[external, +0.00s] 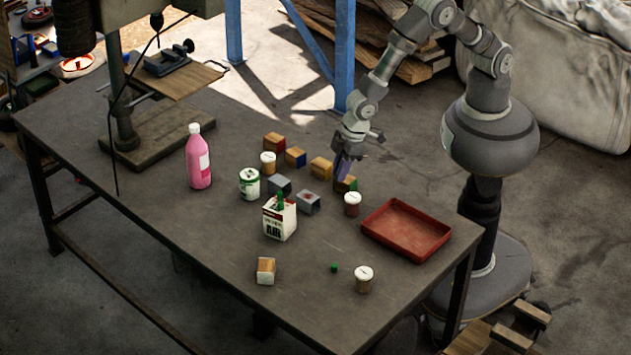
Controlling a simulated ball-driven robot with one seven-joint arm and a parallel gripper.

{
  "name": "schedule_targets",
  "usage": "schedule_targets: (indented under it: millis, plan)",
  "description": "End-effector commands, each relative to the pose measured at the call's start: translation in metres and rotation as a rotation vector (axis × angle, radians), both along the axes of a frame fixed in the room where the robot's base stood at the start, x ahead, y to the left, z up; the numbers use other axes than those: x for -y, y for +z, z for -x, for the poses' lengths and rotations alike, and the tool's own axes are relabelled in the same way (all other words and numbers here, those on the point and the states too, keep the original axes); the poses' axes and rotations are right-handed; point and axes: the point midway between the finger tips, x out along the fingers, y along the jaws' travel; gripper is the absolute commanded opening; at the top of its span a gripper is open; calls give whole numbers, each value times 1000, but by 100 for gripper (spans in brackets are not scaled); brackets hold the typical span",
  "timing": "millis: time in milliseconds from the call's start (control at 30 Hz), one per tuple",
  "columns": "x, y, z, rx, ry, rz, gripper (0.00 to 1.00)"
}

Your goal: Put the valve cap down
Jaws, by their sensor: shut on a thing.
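My gripper (344,168) is at the far right part of the table, just above a wooden block with a green side (346,185). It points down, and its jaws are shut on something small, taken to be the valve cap. The fingers and the distance hide its shape and colour. I cannot tell whether the held thing touches the block. A tiny green piece (334,268) lies alone on the tabletop near the front.
The grey table (190,240) carries a red tray (405,231) at right, a pink bottle (200,160), a white box (279,219), and several tins, jars and blocks around the gripper. A drill press (125,130) stands at the back left. The front left is clear.

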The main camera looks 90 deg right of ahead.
Motion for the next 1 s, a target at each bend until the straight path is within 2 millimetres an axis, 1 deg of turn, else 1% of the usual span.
schedule_targets:
  millis: [33, 67, 167, 267, 400, 500, 600, 700, 867, 1000]
  plan:
    - [6, 8, 4, 2, 14, -2, 0]
    - [8, 9, 4, 2, 22, -2, 0]
    - [4, 8, -7, 5, 38, -1, 0]
    - [-9, 2, -34, 7, 38, 0, 0]
    - [-29, -3, -76, 7, 39, 1, 0]
    - [-41, -5, -101, 6, 38, 0, 0]
    - [-49, -6, -117, 4, 37, 1, 0]
    - [-53, -5, -127, 4, 36, 0, 0]
    - [-58, -6, -135, 5, 37, 0, 0]
    - [-57, -34, -133, 2, 37, 1, 0]
